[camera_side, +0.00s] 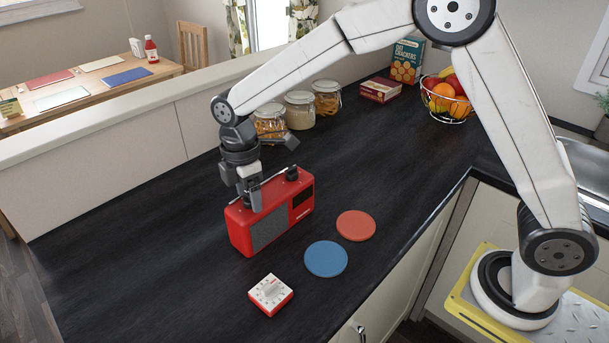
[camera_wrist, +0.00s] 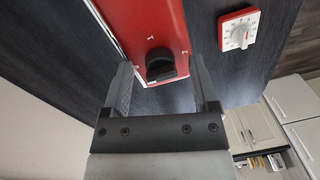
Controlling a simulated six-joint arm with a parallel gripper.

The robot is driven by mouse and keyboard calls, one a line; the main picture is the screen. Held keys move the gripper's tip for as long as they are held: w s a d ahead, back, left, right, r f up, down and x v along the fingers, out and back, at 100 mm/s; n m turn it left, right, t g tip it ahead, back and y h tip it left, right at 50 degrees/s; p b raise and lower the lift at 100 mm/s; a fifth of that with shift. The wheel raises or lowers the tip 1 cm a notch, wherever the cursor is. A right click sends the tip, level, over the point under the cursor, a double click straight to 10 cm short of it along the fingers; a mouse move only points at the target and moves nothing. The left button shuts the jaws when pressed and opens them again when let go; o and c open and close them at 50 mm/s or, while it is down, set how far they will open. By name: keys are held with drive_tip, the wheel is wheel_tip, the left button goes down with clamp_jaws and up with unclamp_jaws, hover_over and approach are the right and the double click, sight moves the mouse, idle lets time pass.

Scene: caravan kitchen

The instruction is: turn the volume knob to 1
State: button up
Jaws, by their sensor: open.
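The red radio (camera_side: 240,236) stands upright on the dark counter. In the wrist view its red top (camera_wrist: 155,20) carries a black knob (camera_wrist: 160,66) with small white marks around it. My gripper (camera_wrist: 160,75) is open, with one finger on each side of this knob and a visible gap to each. In the side view my gripper (camera_side: 249,199) points down over the left end of the radio's top and hides that knob.
A red and white timer (camera_side: 270,292) lies in front of the radio. A blue coaster (camera_side: 326,259) and a red coaster (camera_side: 356,225) lie to its right. Glass jars (camera_side: 299,110) stand behind, near the low wall. The counter left of the radio is clear.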

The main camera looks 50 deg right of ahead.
clamp_jaws()
drive_tip(key=shift+m, duration=0.4)
drive_tip(key=m, duration=0.3)
drive_tip(key=shift+m, duration=0.3)
drive_tip(key=m, duration=0.9)
drive_tip(key=shift+s+t+y, duration=0.1)
drive_tip(key=shift+t+y, duration=0.2)
drive_tip(key=m, duration=0.4)
drive_tip(key=shift+d+f, duration=0.1)
drive_tip(key=shift+m, duration=0.3)
